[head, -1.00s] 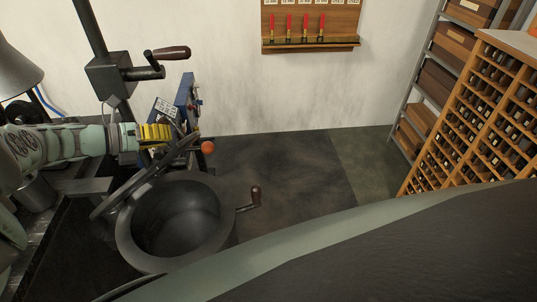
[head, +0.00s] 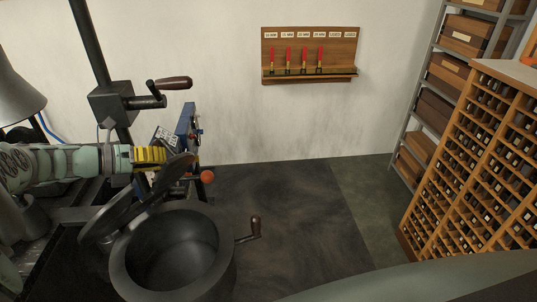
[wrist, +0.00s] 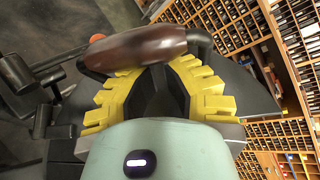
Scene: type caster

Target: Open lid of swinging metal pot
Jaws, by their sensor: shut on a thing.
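The dark metal pot (head: 130,262) stands at the lower left of the head view, with its mouth uncovered and its inside visible. Its round lid (head: 112,218) is tilted up and aside at the pot's left rear rim. My gripper (head: 163,157), with yellow fingers, is at the upper end of the lid, behind the pot. In the wrist view my gripper (wrist: 155,88) is shut on the lid's handle, whose brown wooden grip (wrist: 137,48) lies across the fingertips. The exact contact is partly hidden by the fingers.
A crank handle (head: 254,228) sticks out from the pot's right side. Another brown-handled crank (head: 172,84) and an orange knob (head: 207,176) are near my gripper. A type cabinet (head: 475,160) stands at the right. The floor (head: 290,220) between is clear.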

